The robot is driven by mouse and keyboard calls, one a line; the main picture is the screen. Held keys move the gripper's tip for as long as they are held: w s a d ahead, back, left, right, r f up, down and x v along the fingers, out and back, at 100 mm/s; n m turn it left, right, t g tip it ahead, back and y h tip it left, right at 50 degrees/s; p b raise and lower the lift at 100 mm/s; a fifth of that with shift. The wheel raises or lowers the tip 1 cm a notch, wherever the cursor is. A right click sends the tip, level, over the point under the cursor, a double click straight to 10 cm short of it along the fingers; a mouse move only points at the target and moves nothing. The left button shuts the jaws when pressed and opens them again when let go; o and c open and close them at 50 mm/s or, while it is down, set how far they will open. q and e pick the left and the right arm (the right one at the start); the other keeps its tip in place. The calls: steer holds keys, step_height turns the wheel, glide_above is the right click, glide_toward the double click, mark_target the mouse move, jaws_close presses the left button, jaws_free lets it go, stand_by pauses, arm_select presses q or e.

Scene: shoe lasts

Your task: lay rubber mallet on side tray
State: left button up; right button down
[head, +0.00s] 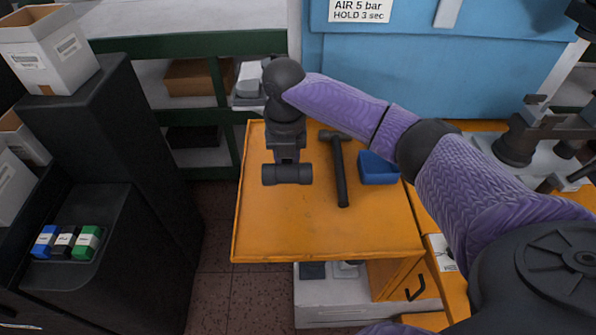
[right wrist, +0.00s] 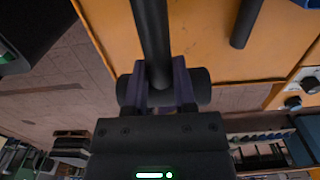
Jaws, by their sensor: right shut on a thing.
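My right gripper (head: 287,157) points down over the left part of the orange top. It is shut on the rubber mallet (head: 287,174), whose dark cylindrical head lies crosswise at the fingers in the head view. In the right wrist view, the fingers (right wrist: 165,85) sit either side of the mallet's handle (right wrist: 151,35), which runs up the picture; the head shows on both sides of them. The head view does not show the handle. I cannot tell for sure which surface is the side tray; the flat orange top (head: 290,225) lies beneath. My left gripper is not in view.
A dark hammer (head: 340,172) lies on the orange top right of my gripper, beside a blue box (head: 378,168). The front of the top is clear. A black unit (head: 110,240) at left holds coloured blocks (head: 66,242). A blue panel (head: 430,60) stands behind.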

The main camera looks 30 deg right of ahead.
mark_target(289, 194)
step_height(289, 194, down, 8)
steer(key=shift+s+d+r+b, duration=0.1)
steer(key=shift+b, duration=1.15)
steer(key=shift+f, duration=0.2)
steer(key=shift+r, duration=0.15)
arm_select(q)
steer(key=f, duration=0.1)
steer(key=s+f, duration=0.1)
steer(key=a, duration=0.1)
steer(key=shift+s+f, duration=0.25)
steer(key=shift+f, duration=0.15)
arm_select(e)
steer(key=shift+c, duration=2.1)
jaws_free()
step_height(289, 194, up, 12)
steer(key=p, duration=0.4)
steer(key=shift+s+f, duration=0.1)
steer(key=shift+f, duration=0.1)
steer(key=shift+r, duration=0.25)
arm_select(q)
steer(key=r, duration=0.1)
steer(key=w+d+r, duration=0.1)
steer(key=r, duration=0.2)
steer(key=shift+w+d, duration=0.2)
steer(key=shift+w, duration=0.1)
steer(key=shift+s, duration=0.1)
arm_select(e)
steer(key=shift+s+f, duration=0.1)
